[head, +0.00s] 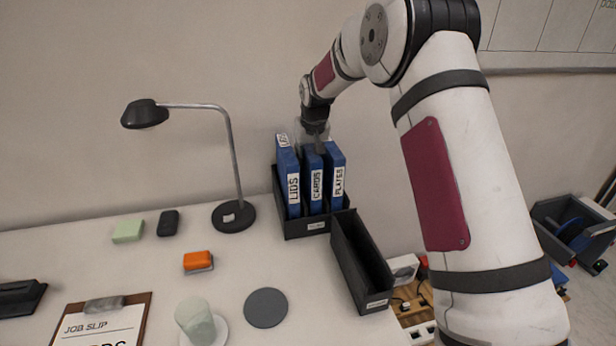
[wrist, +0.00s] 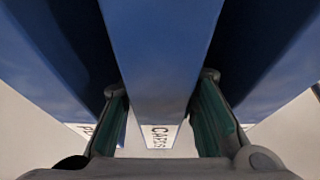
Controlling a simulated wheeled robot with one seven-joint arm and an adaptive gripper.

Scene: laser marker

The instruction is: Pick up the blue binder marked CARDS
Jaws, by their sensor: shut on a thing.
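The neighbouring binders lie close outside each finger.
An empty black holder (head: 362,262) stands in front and to the right. A desk lamp (head: 234,215) stands to the left. An orange-topped block (head: 198,261), a cup (head: 195,320), a grey disc (head: 266,307) and a clipboard (head: 103,322) lie on the table.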

